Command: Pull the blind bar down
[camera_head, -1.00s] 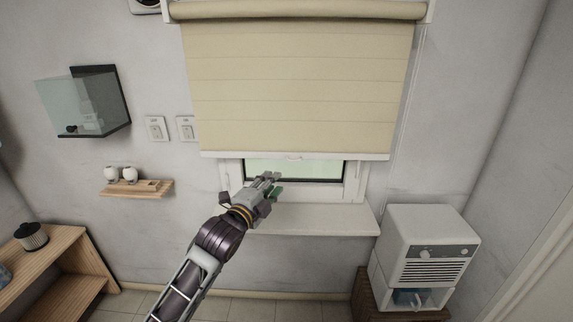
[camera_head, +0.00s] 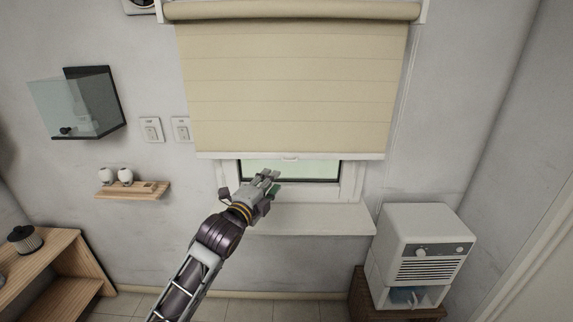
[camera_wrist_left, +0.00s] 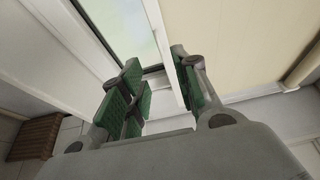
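The beige blind (camera_head: 295,85) hangs partly lowered over the window. Its white bottom bar (camera_head: 345,156) runs level across the upper window frame, with a small tab (camera_head: 290,158) at its middle. My left gripper (camera_head: 269,181) is just below the bar and a little left of the tab, in front of the window. In the left wrist view my left gripper (camera_wrist_left: 160,92) has its green-padded fingers apart. The white bar (camera_wrist_left: 157,35) shows beyond the gap between them, along the edge of the blind fabric (camera_wrist_left: 235,40). I cannot tell whether a finger touches it. My right gripper is out of view.
The window sill (camera_head: 320,219) juts out below the gripper. A white appliance (camera_head: 420,255) stands on a brown stand at the right. A small wooden shelf (camera_head: 128,193) and a glass-fronted wall box (camera_head: 85,105) are on the left wall.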

